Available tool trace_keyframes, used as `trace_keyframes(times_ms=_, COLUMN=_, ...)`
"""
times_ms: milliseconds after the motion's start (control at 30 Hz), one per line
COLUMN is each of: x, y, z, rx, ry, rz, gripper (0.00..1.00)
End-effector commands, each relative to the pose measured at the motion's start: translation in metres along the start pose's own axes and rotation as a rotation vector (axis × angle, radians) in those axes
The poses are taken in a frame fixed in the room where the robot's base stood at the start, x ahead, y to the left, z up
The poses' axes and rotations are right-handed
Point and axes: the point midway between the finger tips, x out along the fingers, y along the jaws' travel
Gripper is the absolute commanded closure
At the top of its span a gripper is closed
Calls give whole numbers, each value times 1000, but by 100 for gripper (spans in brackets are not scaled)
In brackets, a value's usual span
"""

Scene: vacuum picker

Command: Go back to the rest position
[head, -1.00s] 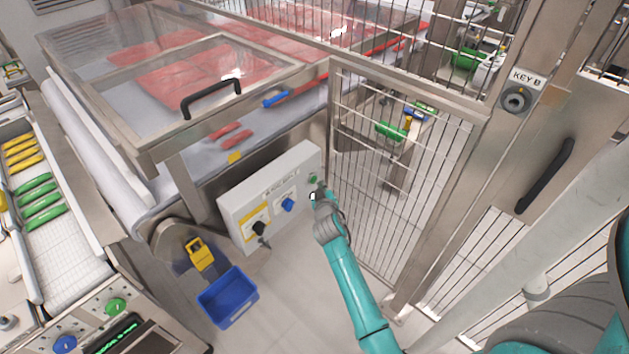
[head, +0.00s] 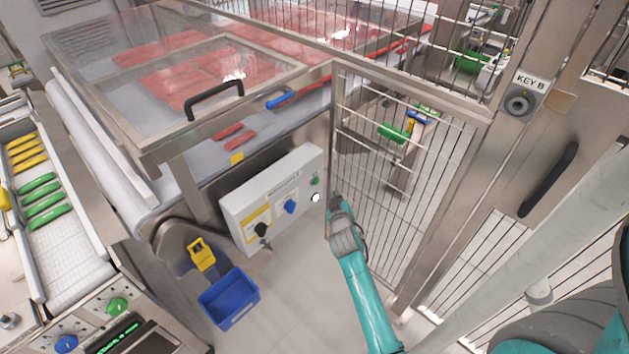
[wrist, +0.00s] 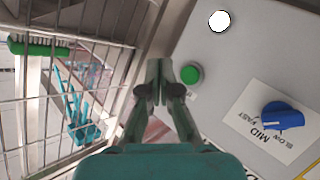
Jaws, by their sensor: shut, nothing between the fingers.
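My gripper (head: 335,198) is at the end of my teal arm, to the right of the grey control box (head: 240,205) in the head view. In the wrist view its fingers (wrist: 158,75) are together and hold nothing. The green button (wrist: 191,75) shows just right of the fingertips, apart from them in the picture. A lit white round button (wrist: 219,21) and a blue selector knob (wrist: 283,116) are on the same panel. The box also carries a black knob (head: 260,229) on a yellow plate, with a key-like piece below it.
A wire mesh gate (head: 400,165) stands close to the right of my gripper. A blue bin (head: 229,298) is on the floor below the box. The conveyor with its clear hinged cover (head: 215,85) is behind. A KEY B switch post (head: 519,104) stands at right.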

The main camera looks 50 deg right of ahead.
Motion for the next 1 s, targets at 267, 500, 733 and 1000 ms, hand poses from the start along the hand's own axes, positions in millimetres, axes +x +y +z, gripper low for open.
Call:
trace_keyframes(times_ms=267, x=0, y=0, z=0, rx=0, ry=0, rz=0, gripper=100)
trace_keyframes(times_ms=500, x=-28, y=-24, z=12, rx=5, ry=15, rz=-49, gripper=100)
trace_keyframes(times_ms=733, x=-117, y=-76, z=37, rx=28, ry=67, rz=-185, gripper=100)
trace_keyframes(times_ms=1000, x=-230, y=-106, z=57, rx=67, ry=121, rz=-340, gripper=100)
